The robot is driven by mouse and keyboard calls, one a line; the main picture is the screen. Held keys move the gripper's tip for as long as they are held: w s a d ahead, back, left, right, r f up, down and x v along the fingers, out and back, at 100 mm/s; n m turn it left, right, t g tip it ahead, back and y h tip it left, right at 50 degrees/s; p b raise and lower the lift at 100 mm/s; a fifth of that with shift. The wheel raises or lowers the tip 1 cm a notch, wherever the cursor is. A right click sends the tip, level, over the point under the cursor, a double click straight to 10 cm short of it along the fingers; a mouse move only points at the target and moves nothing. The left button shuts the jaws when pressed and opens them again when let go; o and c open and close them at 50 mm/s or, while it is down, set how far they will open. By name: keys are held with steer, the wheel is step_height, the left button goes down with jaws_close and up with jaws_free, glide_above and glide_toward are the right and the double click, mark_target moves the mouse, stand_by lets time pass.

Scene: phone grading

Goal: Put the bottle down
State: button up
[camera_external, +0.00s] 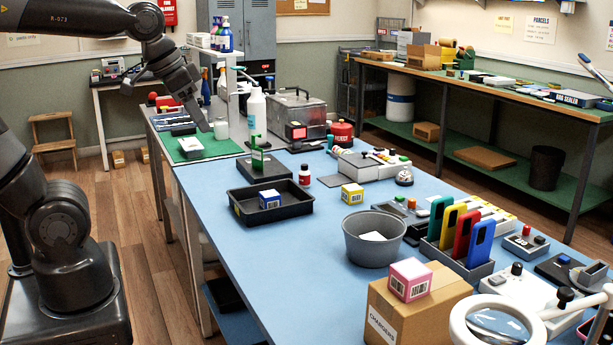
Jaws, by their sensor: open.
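My gripper (204,126) is open and points down over the green mat (213,149) at the far left of the work area. No bottle shows between its fingers. A tall white bottle (256,115) stands upright to the right of my gripper, apart from it. More bottles, one blue (225,38), stand on the shelf behind. I cannot tell which bottle the task means.
A black tray (244,209) holds a blue box. A grey bin (373,262), a phone rack (462,268) and a cardboard box (425,310) fill the nearer right side. A clear-sided machine (296,110) stands behind. The front left of the blue table is clear.

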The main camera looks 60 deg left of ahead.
steer(key=s+d+f, duration=0.1)
steer(key=s+f, duration=0.2)
steer(key=s, duration=0.2)
steer(key=shift+s+d+f+t, duration=0.2)
steer(key=shift+f+t, duration=0.1)
steer(key=shift+f, duration=0.05)
stand_by(0.9)
